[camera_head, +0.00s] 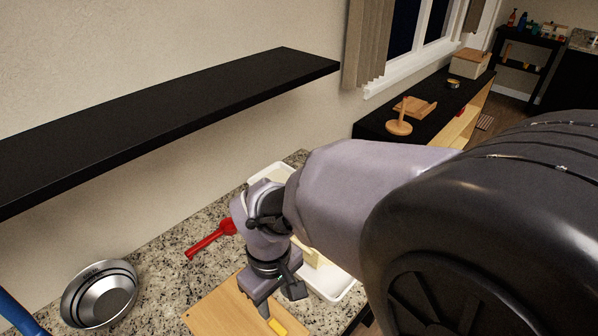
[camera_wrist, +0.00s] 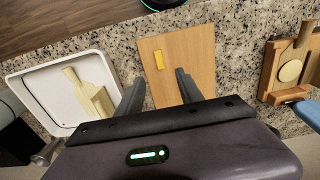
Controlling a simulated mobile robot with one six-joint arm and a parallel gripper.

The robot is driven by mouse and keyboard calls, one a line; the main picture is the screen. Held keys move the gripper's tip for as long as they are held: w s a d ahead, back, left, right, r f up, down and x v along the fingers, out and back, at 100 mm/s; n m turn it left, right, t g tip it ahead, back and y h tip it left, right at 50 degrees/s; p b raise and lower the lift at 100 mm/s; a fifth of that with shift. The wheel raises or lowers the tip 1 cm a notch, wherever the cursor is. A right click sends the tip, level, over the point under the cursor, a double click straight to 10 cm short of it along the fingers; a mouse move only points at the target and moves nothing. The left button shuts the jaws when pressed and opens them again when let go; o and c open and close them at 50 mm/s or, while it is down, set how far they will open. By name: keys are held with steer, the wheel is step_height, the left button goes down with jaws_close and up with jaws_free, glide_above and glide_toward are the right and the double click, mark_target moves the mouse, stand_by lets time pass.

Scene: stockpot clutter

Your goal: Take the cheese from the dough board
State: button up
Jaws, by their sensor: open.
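The cheese is a small yellow block (camera_wrist: 159,60) lying on the dough board, a flat light-wood board (camera_wrist: 195,55) on the speckled counter. In the head view the cheese (camera_head: 277,327) shows at the bottom edge, on the board (camera_head: 222,309). My gripper (camera_wrist: 157,80) is open and empty, pointing toward the board. In the wrist view its fingertips are apart, with the cheese beyond them and roughly between them. In the head view my gripper (camera_head: 279,299) appears above the board, just beside the cheese; the exact height is hard to tell.
A white tray (camera_wrist: 22,82) holding a pale wooden item (camera_wrist: 92,95) lies left of the board in the wrist view. A wooden stand (camera_wrist: 272,68) is at the right. The head view shows a metal bowl (camera_head: 99,294), a red utensil (camera_head: 211,240) and a black shelf (camera_head: 170,115) above.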

steer(key=b, duration=0.4)
glide_above(280, 330)
steer(key=f, duration=0.9)
steer(key=shift+s+a+f, duration=0.25)
steer(key=shift+f, duration=0.05)
steer(key=f+b, duration=0.2)
steer(key=f, duration=0.3)
steer(key=shift+w+d+f+b, duration=0.1)
steer(key=shift+w+d+b, duration=0.2)
steer(key=shift+b, duration=0.1)
steer(key=shift+r, duration=0.2)
jaws_close()
